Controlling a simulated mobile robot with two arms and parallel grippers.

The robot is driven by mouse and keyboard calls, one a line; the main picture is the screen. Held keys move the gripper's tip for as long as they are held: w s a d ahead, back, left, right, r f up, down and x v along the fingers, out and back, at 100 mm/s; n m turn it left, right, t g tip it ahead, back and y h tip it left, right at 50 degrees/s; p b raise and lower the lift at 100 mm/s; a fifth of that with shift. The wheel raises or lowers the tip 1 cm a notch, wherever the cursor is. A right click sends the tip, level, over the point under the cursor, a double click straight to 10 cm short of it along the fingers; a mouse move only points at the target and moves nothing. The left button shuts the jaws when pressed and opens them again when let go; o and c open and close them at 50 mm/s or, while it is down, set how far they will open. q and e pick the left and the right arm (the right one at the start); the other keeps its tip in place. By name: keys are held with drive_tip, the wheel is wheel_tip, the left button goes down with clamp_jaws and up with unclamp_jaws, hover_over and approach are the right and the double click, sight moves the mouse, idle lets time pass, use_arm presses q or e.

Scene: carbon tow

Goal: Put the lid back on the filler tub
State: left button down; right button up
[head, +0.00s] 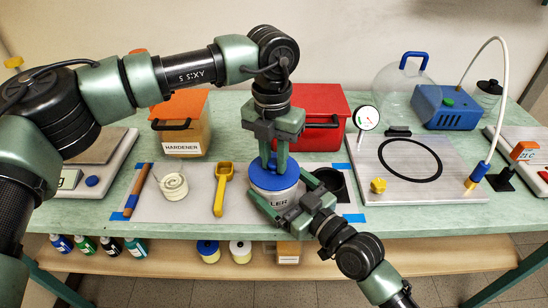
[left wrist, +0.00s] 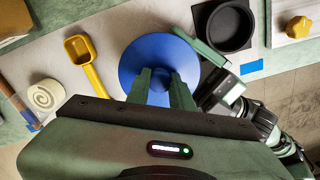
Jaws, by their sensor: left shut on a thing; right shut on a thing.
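The blue lid (head: 266,178) lies level over the mouth of the white filler tub (head: 277,198). From this angle I cannot tell whether it is fully seated or just above the rim. My left gripper (head: 273,164) points straight down, shut on the lid's knob. In the left wrist view the round lid (left wrist: 135,62) fills the middle and hides the tub below. My right gripper (head: 281,193) comes from the front right and is shut around the tub's side, partly covering its label. The tub stands upright on the mat.
On the mat (head: 130,195) are a yellow scoop (head: 222,190), a white roll (head: 174,186) and a black cup (head: 337,185) close behind my right gripper. An orange-lidded hardener box (head: 183,138) and a red box (head: 318,105) stand behind. A metal plate (head: 372,178) lies right.

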sight(290, 195)
use_arm(q)
drive_tip(key=shift+f, duration=0.6)
drive_tip(key=c, duration=1.2)
unclamp_jaws()
drive_tip(key=shift+o, duration=0.2)
wheel_tip(290, 195, up, 12)
drive_tip(key=shift+a, duration=0.15)
use_arm(e)
drive_tip(key=o, duration=1.7)
use_arm(q)
drive_tip(key=shift+f+b, duration=0.45)
use_arm(e)
drive_tip(key=v, duration=0.8)
